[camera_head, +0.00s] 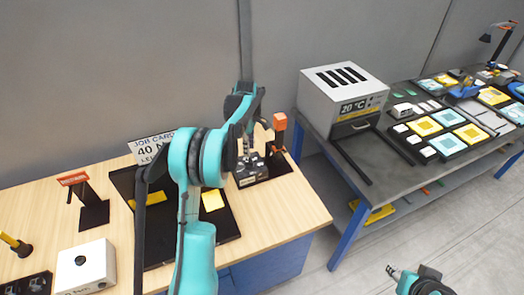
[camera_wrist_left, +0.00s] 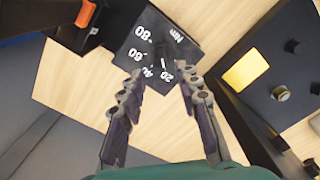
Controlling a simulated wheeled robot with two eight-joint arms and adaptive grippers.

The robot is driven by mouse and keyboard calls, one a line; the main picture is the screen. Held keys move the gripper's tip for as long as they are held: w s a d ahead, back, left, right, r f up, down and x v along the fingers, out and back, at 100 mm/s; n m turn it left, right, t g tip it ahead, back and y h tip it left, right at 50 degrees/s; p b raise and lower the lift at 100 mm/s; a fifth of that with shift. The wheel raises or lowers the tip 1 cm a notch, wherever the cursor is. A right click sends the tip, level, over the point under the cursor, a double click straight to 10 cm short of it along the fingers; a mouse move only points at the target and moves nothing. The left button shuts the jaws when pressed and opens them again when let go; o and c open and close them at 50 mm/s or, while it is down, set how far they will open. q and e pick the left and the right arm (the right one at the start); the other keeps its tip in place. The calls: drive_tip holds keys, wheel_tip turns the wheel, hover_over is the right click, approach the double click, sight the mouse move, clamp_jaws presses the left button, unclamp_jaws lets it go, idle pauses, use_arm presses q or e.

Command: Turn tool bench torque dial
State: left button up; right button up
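The torque tool's black box (camera_head: 250,172) stands at the right of the wooden bench, partly behind my left arm. In the left wrist view its dark scale face (camera_wrist_left: 160,40) reads Nm, 80, 60, 40 and 20. My left gripper (camera_wrist_left: 158,78) is open, with one fingertip on each side of the low end of the scale. I cannot tell whether the fingers touch the dial, and its pointer setting is not clear. A job card (camera_head: 150,149) at the back of the bench reads 40 N, cut off by my arm.
An orange-topped black stand (camera_head: 279,128) rises right beside the box. A black tray (camera_head: 225,226) with yellow pieces lies left of it. A white box (camera_head: 86,268) and a red-topped stand (camera_head: 92,204) are farther left. A grey oven (camera_head: 343,97) stands on another table.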

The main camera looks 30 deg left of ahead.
sight(249, 162)
use_arm(q)
drive_tip(key=f+b, duration=0.1)
drive_tip(key=f, duration=0.6)
drive_tip(key=shift+s+f, duration=0.15)
drive_tip(key=shift+s, duration=0.05)
drive_tip(key=shift+c, duration=0.3)
clamp_jaws()
